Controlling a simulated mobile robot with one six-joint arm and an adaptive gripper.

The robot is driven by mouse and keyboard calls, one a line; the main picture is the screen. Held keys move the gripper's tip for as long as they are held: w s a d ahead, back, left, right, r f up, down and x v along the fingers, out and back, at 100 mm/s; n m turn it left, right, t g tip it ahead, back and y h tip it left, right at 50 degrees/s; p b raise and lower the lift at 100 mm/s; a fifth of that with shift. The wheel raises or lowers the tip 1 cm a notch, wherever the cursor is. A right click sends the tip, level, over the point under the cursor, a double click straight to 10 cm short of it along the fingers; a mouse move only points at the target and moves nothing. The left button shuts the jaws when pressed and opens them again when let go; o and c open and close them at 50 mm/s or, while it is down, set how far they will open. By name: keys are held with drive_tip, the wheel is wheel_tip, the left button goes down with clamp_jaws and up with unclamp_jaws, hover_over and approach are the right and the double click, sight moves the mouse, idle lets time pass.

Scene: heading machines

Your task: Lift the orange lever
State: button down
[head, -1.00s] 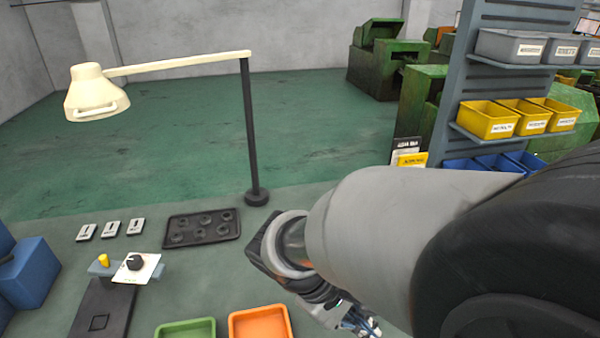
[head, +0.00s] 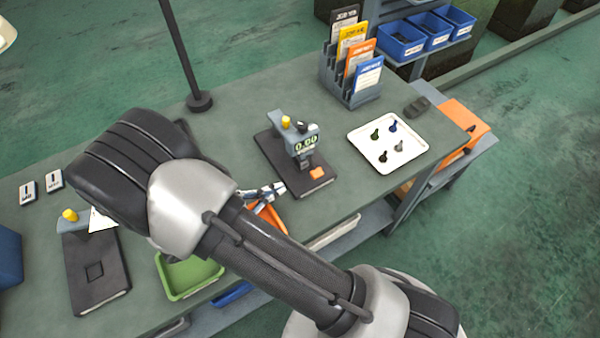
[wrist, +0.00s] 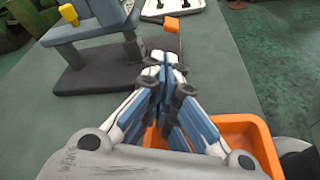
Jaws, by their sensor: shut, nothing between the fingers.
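The closed fingers point toward the lever in the wrist view (wrist: 164,62). Whether they are level with it I cannot tell.
An orange tray (wrist: 262,150) lies under my gripper, mostly hidden by my arm in the head view. A green tray (head: 180,292) is at left. A white tray (head: 363,146) with small parts and a card rack (head: 334,82) stand right of the gauge. The bench's front edge is close.

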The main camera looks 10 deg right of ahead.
sight(312, 176)
drive_tip(key=shift+d, duration=0.15)
drive_tip(key=b+x, duration=0.2)
drive_tip(key=x, duration=0.8)
drive_tip(key=shift+f, duration=0.1)
drive_tip(key=shift+s+r+n+g+p, duration=0.2)
drive_tip(key=shift+r+n+g+p, duration=0.1)
drive_tip(key=shift+n+p, duration=0.25)
drive_tip(key=shift+s+r+n+g+p, duration=0.45)
drive_tip(key=shift+n+p, duration=0.4)
drive_tip(key=shift+p, duration=0.4)
drive_tip(key=shift+s+d+r+n+g+h+p, duration=0.15)
drive_tip(key=shift+r+n+g+p, duration=0.2)
drive_tip(key=shift+n+p, duration=0.25)
drive_tip(key=shift+s+d+r+n+g+h+p, duration=0.15)
drive_tip(key=shift+r+n+g+p, duration=0.1)
drive_tip(key=shift+n+g+p, duration=0.25)
drive_tip(key=shift+a+f+n, duration=0.1)
drive_tip(key=shift+n, duration=0.2)
drive_tip(key=shift+w+r+p, duration=0.1)
drive_tip(key=shift+r+p, duration=0.55)
drive_tip(key=shift+r, duration=0.3)
